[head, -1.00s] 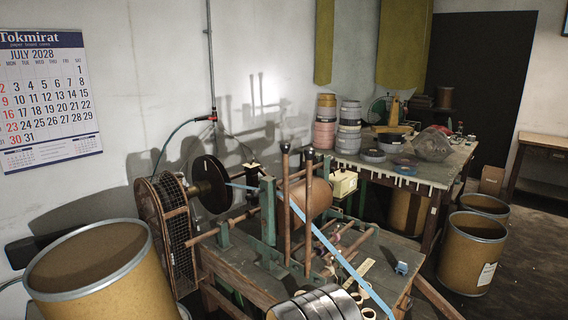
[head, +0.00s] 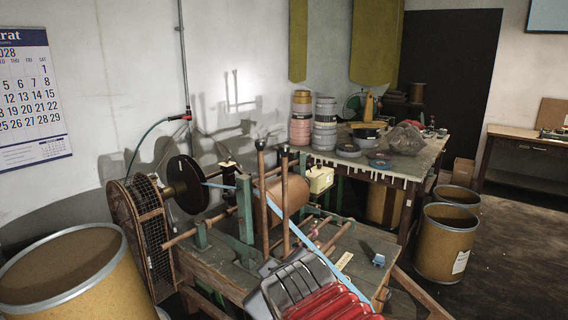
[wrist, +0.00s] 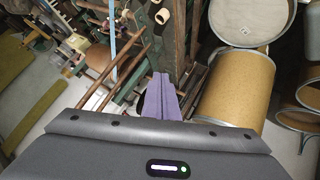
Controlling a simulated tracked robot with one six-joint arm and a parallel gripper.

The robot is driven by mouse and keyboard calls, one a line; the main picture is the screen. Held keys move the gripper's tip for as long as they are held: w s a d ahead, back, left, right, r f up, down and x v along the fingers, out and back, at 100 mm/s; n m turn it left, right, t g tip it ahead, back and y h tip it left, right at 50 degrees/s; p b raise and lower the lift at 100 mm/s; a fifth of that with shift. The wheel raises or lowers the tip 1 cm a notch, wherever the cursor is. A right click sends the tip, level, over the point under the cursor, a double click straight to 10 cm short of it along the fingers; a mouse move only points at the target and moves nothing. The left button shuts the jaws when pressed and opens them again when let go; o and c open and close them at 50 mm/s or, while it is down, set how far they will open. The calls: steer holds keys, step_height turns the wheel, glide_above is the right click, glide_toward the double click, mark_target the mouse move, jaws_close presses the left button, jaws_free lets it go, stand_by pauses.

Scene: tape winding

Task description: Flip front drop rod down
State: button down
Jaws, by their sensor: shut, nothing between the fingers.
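Two brown drop rods with knobbed tops, a left one (head: 263,200) and a right one (head: 286,205), stand upright at the winding machine in the head view. I cannot tell for certain which is the front one. A light blue tape (head: 318,258) runs diagonally past them from the dark disc (head: 187,184). A brown roll (head: 297,193) sits behind the rods. In the wrist view my gripper (wrist: 161,77) shows as purple fingers, shut and empty. Brown rods of the machine (wrist: 127,72) lie close left of the fingers; I cannot tell whether they touch.
A cardboard drum (head: 75,270) stands at the front left, beside the wire-guarded wheel (head: 140,225). More drums (head: 447,240) stand at the right. A back table (head: 425,165) holds stacked tape rolls. Floor at the right is open.

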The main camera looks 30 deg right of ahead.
steer(key=w+d+r+n+t+y, duration=0.2)
steer(key=d+r+n+t, duration=0.3)
steer(key=n, duration=0.4)
steer(key=w+d+r+n+t+y, duration=0.1)
steer(key=w+d+r+n+t, duration=0.4)
steer(key=r+n, duration=0.3)
steer(key=n, duration=0.2)
steer(key=shift+r+n+y, duration=0.15)
steer(key=shift+n+y, duration=0.15)
steer(key=shift+y, duration=0.1)
steer(key=shift+w+d, duration=0.1)
steer(key=shift+w, duration=0.1)
